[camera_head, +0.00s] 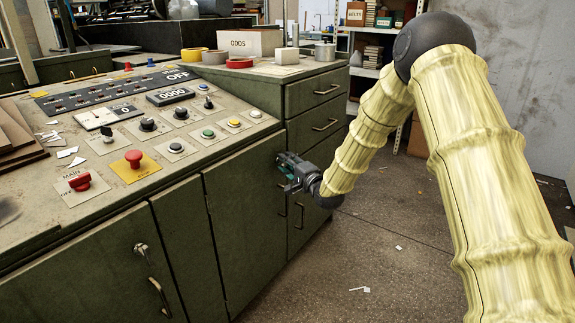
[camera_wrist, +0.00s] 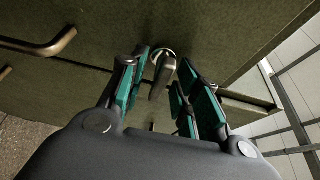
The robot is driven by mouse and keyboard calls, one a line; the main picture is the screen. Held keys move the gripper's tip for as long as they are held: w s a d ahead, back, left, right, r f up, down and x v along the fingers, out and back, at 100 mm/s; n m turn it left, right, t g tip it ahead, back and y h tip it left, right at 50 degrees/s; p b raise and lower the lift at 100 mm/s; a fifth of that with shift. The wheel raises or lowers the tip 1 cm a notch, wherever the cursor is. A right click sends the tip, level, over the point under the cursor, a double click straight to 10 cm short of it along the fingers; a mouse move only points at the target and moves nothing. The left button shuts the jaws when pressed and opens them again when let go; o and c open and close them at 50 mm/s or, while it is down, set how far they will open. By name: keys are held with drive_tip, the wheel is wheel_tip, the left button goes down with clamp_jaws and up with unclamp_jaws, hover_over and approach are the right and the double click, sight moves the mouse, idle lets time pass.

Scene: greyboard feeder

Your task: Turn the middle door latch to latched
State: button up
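The middle door (camera_head: 245,230) is a dark green panel on the front of the control cabinet. Its latch (camera_wrist: 160,76) shows in the wrist view as a small metal lever on a round base. The lever points down the picture, toward my gripper. My gripper (camera_wrist: 163,64) is open, with one teal-padded finger on each side of the lever. I cannot tell whether either finger touches it. In the head view my gripper (camera_head: 293,171) is close to the door's upper right part and hides the latch.
Bar handles show on the middle door (camera_head: 282,200) and on the panel right of it (camera_head: 300,214). The left door has its own latch (camera_head: 141,251) and handle (camera_head: 160,297). The sloped control panel (camera_head: 150,110) with buttons is above. The floor (camera_head: 390,250) to the right is mostly clear.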

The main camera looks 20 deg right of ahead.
drive_tip(key=shift+c, duration=0.2)
clamp_jaws()
drive_tip(key=shift+n, duration=0.3)
drive_tip(key=n, duration=0.2)
drive_tip(key=n+t+y, duration=0.1)
drive_tip(key=n, duration=0.1)
drive_tip(key=shift+d+f+t, duration=0.1)
drive_tip(key=shift+t, duration=0.2)
drive_tip(key=n+y, duration=0.1)
drive_tip(key=n, duration=0.1)
drive_tip(key=n+y, duration=0.1)
drive_tip(key=n, duration=0.1)
drive_tip(key=shift+n+t+p, duration=0.3)
drive_tip(key=shift+n, duration=0.1)
drive_tip(key=n+y, duration=0.1)
drive_tip(key=n, duration=0.2)
drive_tip(key=n+y, duration=0.1)
drive_tip(key=n, duration=0.2)
drive_tip(key=shift+y, duration=0.4)
drive_tip(key=n+g+y, duration=0.1)
drive_tip(key=n, duration=0.2)
drive_tip(key=n+g+y, duration=0.1)
drive_tip(key=n+y, duration=0.1)
drive_tip(key=n, duration=0.1)
drive_tip(key=shift+n, duration=0.7)
